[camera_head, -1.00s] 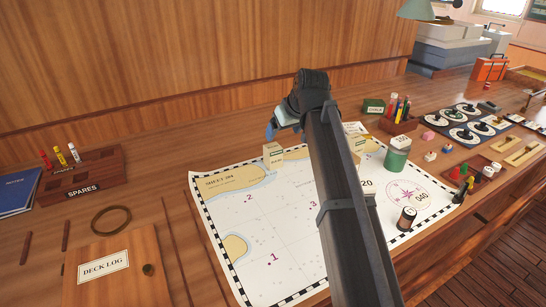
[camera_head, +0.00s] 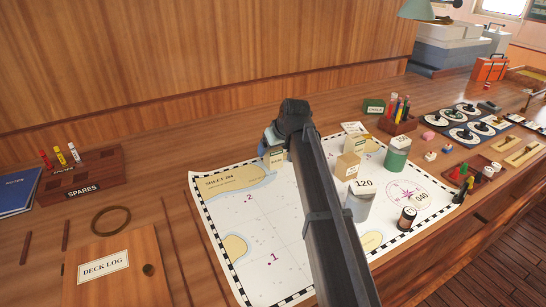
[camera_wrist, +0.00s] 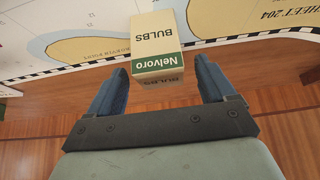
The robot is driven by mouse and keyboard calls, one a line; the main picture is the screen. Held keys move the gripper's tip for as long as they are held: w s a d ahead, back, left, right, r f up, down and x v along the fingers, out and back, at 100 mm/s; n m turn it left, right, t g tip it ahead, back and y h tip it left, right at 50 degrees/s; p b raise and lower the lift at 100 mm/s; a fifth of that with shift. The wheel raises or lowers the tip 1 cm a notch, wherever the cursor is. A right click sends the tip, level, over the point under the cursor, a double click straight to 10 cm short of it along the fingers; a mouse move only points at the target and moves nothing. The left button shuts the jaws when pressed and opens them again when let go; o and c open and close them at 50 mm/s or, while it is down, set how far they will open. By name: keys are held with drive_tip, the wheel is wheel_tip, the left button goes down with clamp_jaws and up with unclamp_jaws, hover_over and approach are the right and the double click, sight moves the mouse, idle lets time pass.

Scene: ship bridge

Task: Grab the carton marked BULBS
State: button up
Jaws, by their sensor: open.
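The cream and green carton marked BULBS (camera_wrist: 157,38) stands at the chart's edge. In the wrist view its label reads "Nelvoro BULBS". In the head view the carton (camera_head: 275,159) is partly covered by my gripper. My gripper (camera_wrist: 162,72) is open, with one blue finger on each side of the carton's near end. The carton is mostly beyond the fingertips, and I cannot tell whether either finger touches it. In the head view my gripper (camera_head: 268,142) is mostly hidden behind my wrist.
On the chart (camera_head: 280,215), a similar tan carton (camera_head: 347,166), a grey canister marked 120 (camera_head: 357,203), a green canister (camera_head: 397,155) and a dark spool (camera_head: 407,218) stand to the right. The wooden wall (camera_head: 150,70) is behind. The chart's left part is clear.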

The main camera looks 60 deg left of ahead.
drive_tip(key=shift+x, duration=0.95)
drive_tip(key=shift+c, duration=0.2)
drive_tip(key=c, duration=1)
drive_tip(key=shift+c, duration=0.2)
drive_tip(key=shift+r, duration=0.15)
